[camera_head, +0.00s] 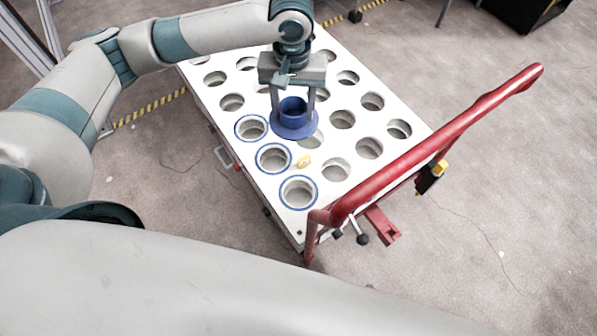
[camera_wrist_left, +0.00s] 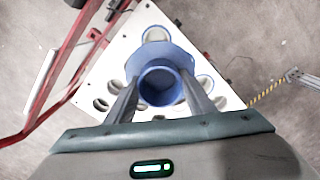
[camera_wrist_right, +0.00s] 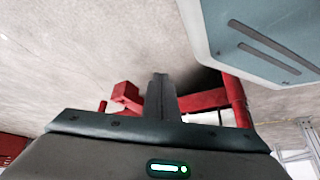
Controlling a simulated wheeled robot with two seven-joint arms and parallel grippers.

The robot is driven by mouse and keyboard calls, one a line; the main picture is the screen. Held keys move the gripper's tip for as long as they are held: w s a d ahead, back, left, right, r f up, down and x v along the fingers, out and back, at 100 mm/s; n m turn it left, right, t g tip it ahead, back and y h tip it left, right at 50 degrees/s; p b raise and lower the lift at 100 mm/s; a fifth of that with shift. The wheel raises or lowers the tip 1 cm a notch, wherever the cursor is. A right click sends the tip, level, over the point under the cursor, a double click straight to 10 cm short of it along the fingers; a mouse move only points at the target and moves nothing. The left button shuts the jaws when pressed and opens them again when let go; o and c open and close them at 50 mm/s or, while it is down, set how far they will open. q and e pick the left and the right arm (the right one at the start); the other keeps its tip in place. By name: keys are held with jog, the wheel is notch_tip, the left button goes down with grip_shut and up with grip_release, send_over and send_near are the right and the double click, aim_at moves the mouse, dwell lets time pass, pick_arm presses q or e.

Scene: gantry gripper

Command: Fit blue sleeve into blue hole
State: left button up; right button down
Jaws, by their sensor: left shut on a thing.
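The blue sleeve (camera_head: 294,112), a short open tube with a wide flange at its lower end, is upright between the fingers of my left gripper (camera_head: 293,101). In the left wrist view the sleeve (camera_wrist_left: 163,88) sits between both fingers. It appears held over the white board, partly covering a plain hole; its exact height is unclear. Three blue-ringed holes (camera_head: 251,128), (camera_head: 274,158), (camera_head: 299,192) line the board's near-left side and look empty. The sleeve is right of the farthest one. My right gripper (camera_wrist_right: 160,80) is empty with its fingers together; the head view does not show it.
The white board (camera_head: 222,122) has several plain round holes on a cart. A red handle bar (camera_head: 440,140) rises along the cart's right side. The red frame also shows near my right gripper.

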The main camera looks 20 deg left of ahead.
pick_arm(q)
jog(key=w+f, duration=0.1)
jog(key=f, duration=0.1)
jog(key=w+d+f+n, duration=0.1)
jog(key=f, duration=0.1)
jog(key=w+d+f+n+p, duration=0.1)
jog(key=f, duration=0.2)
jog(key=shift+d, duration=0.1)
jog(key=s+f+n+p, duration=0.1)
jog(key=s+f+n, duration=0.1)
jog(key=f, duration=0.9)
jog(key=s+f+n+p, duration=0.1)
jog(key=s+f+n, duration=0.1)
jog(key=f, duration=0.9)
jog(key=shift+s+a+n, duration=0.25)
jog(key=shift+s+n, duration=0.1)
jog(key=shift+n, duration=0.45)
pick_arm(e)
jog(key=s, duration=0.4)
jog(key=shift+d+f, duration=0.25)
jog(key=shift+s+d, duration=0.1)
jog(key=shift+s, duration=0.05)
